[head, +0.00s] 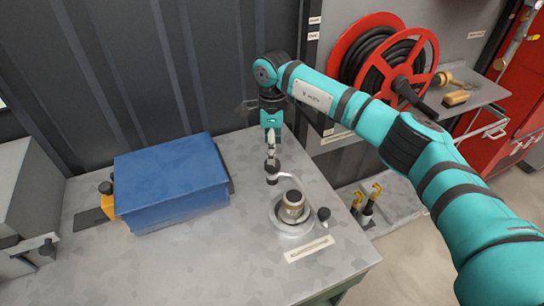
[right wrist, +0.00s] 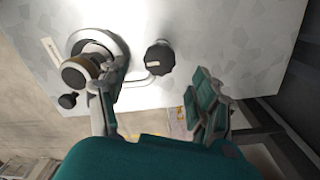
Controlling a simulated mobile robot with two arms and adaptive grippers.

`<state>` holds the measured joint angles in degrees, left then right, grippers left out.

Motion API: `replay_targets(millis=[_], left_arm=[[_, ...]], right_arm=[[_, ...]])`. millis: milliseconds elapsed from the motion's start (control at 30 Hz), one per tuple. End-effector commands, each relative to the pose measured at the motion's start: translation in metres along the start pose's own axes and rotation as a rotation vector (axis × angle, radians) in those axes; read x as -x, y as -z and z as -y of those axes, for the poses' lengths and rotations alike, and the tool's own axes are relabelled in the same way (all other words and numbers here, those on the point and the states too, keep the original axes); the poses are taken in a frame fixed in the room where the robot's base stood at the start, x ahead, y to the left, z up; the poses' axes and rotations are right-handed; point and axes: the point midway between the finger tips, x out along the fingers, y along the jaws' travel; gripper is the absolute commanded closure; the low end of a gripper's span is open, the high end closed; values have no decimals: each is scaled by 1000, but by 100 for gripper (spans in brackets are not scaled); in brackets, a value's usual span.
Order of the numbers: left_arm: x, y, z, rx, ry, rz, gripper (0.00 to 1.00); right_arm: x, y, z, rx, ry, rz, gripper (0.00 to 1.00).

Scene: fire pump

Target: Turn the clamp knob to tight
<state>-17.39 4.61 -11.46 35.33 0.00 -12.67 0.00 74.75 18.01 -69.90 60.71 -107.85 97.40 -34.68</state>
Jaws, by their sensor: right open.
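A black lobed knob (head: 272,178) stands on the grey worktop, just behind a round metal clamp fixture (head: 278,222). A bent metal rod runs from beside it to the fixture. The knob (right wrist: 160,58) also shows in the right wrist view, ahead of the fingers and between their lines. My right gripper (head: 271,153) points down over the knob in the head view. In the right wrist view its fingers (right wrist: 155,90) are spread, with nothing held between them. Whether a finger touches the knob cannot be told. My left gripper is not in view.
A brass-and-silver fitting (head: 294,203) sits in the fixture, close to the left finger in the wrist view. A smaller black knob (head: 323,214) is on the fixture's right. A blue box (head: 172,180) stands left. A red hose reel (head: 385,55) hangs behind my right arm.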

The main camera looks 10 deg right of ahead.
Motion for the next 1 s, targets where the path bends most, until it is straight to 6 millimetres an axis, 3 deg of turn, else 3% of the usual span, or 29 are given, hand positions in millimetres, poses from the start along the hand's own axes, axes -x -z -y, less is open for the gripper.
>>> replay_targets(millis=[100,300,700,1000], left_arm=[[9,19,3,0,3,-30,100],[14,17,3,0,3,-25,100],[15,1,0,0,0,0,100],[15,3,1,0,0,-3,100]], right_arm=[[-22,0,-1,-1,-3,0,34],[-48,0,0,-1,-2,0,34],[-56,0,0,0,1,1,34],[-55,0,0,0,1,1,73]])
